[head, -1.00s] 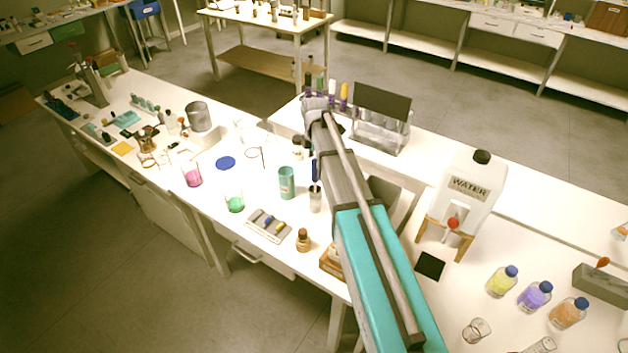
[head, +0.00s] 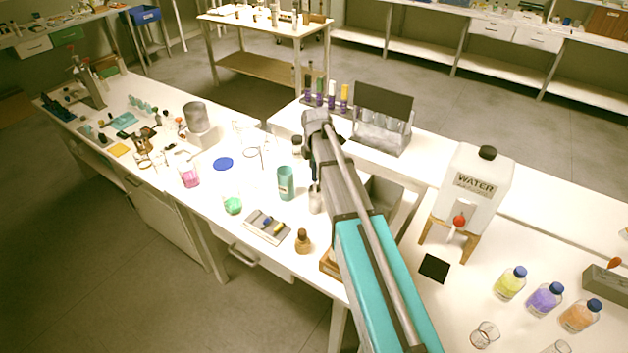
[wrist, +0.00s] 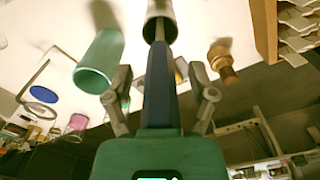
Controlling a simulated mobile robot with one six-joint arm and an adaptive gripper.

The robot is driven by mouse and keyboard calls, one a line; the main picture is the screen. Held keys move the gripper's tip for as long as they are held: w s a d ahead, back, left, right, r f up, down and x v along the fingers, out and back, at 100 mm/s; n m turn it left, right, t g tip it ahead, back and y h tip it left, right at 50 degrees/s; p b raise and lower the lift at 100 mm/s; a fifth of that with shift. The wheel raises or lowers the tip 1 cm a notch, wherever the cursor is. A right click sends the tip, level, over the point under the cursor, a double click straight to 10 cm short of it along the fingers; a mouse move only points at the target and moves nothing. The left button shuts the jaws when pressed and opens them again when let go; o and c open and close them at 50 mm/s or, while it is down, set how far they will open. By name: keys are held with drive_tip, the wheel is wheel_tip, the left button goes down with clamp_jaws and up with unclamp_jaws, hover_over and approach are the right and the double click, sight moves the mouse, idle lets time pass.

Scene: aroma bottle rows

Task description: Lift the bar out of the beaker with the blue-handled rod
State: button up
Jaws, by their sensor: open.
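The blue-handled rod (head: 313,170) stands in a metal cup (head: 315,201). In the wrist view, its blue handle (wrist: 160,78) lies between the two fingers of my gripper (wrist: 161,98), with visible gaps on both sides, so it is not gripped. The rod's metal shaft runs into the cup (wrist: 160,8). A beaker with green liquid (head: 233,205) stands to the left of the cup, and a beaker with pink liquid (head: 189,177) stands farther left. I cannot make out a bar in either. In the head view my arm partly hides the gripper.
A teal cup (head: 286,184) stands close left of the metal cup. A brown bottle (head: 303,242) and a grey tray (head: 267,226) are in front. A blue disc (head: 223,164) lies near the beakers. The water container (head: 472,195) stands at right.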

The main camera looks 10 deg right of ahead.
idle(0.4)
clamp_jaws()
drive_tip(key=shift+r, duration=0.15)
wheel_tip(320, 180, up, 18)
drive_tip(key=p, duration=1.8)
drive_tip(key=shift+f, duration=0.2)
drive_tip(key=w+f+b, duration=0.5)
drive_tip(key=f+b, duration=0.3)
drive_tip(key=shift+a, duration=0.25)
drive_tip(key=shift+s+f, duration=0.1)
drive_tip(key=shift+s, duration=0.05)
idle(0.6)
